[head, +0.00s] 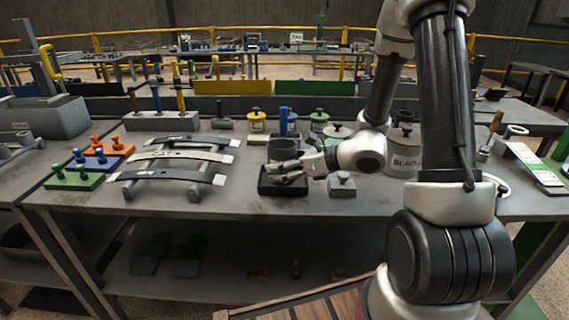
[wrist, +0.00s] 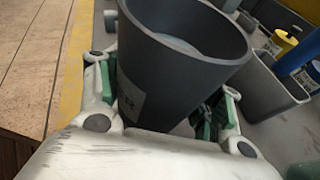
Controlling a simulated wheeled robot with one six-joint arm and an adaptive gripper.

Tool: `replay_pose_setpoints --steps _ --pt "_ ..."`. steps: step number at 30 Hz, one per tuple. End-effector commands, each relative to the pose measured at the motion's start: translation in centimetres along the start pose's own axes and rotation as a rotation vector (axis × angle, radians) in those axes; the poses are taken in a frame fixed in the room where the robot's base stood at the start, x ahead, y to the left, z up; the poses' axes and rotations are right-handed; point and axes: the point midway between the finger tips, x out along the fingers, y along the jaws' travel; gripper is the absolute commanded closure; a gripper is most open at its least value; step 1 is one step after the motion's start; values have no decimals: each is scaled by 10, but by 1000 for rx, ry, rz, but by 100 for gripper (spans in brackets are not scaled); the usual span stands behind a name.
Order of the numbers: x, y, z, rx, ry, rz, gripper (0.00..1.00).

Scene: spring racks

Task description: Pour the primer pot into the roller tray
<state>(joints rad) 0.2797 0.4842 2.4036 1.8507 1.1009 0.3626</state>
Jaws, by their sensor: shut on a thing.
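The primer pot is a dark grey open cup with a pale label, held in my gripper. It fills the middle of the wrist view (wrist: 165,75), where a grey surface shows inside it. In the head view the pot (head: 283,149) looks about upright, just above and behind the roller tray. My gripper (head: 288,168) is shut on the pot, with fingers on both sides of it in the wrist view. The roller tray (head: 281,190) is a shallow black tray at the bench's front edge. The gripper and pot hide part of it; the wrist view does not show it.
A grey block with a knob (head: 342,186) stands right of the tray. A large tin marked BLACK (head: 406,160) stands further right. Yellow (head: 257,122) and green-topped (head: 318,122) pots stand behind. A rack of curved leaf springs (head: 180,158) is to the left.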

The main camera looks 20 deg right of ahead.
Motion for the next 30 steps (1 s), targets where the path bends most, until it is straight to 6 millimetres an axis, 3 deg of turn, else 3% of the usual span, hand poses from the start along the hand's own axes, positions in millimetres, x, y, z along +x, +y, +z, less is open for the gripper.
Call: replay_pose_setpoints --steps 8,30 --pt "-7 11 6 177 77 66 76" --pt "-9 14 7 209 90 76 76"
